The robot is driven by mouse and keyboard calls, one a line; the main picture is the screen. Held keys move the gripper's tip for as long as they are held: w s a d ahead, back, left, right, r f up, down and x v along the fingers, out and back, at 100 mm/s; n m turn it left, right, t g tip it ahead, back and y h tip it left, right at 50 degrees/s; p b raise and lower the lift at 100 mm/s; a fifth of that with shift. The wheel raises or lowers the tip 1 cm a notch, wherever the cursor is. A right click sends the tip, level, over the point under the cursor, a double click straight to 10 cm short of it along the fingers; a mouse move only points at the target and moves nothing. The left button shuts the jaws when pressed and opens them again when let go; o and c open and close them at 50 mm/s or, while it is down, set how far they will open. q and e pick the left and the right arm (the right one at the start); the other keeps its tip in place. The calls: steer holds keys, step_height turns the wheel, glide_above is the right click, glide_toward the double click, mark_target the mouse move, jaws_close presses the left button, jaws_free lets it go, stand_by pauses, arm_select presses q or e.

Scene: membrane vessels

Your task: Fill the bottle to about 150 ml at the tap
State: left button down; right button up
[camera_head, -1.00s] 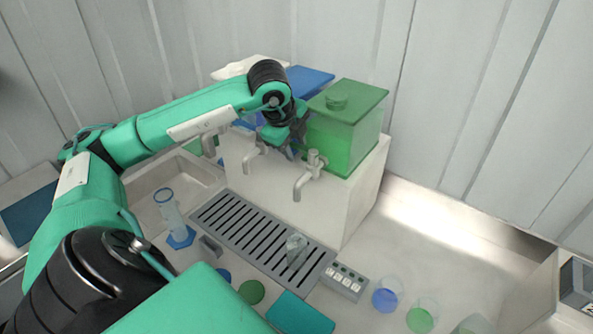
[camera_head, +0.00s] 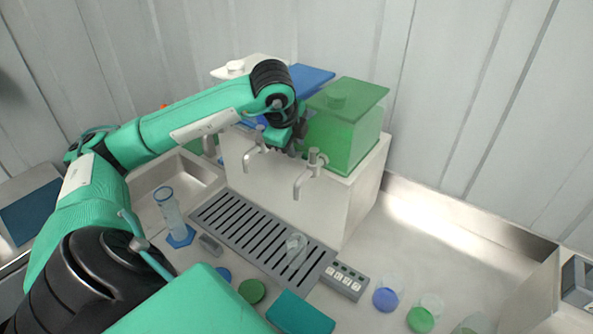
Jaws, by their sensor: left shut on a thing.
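A small clear bottle (camera_head: 296,247) stands on the slotted drain grate (camera_head: 240,228), below and in front of the right tap (camera_head: 308,176). It is too small and pale to read a water level. My left gripper (camera_head: 298,147) is at the dispenser's front, beside the top of the right tap and in front of the green tank. It is shut on what appears to be that tap's handle; the wrist and tank clutter hide the exact contact. My right gripper is out of view.
A green tank (camera_head: 345,135) and a blue-lidded tank (camera_head: 308,78) sit on the white dispenser (camera_head: 350,205). A left tap (camera_head: 253,158) is close by. A tall cylinder (camera_head: 170,212), button box (camera_head: 343,281) and blue and green cups (camera_head: 385,298) stand around the grate.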

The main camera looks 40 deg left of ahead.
arm_select(q)
steer(key=n, duration=0.2)
steer(key=s+d+n+y+p, duration=0.1)
steer(key=n, duration=0.1)
steer(key=s+n+g+y+p, duration=0.1)
steer(key=n, duration=0.1)
steer(key=shift+s+d, duration=0.2)
steer(key=shift+d, duration=0.1)
steer(key=shift+f, duration=0.1)
stand_by(7.0)
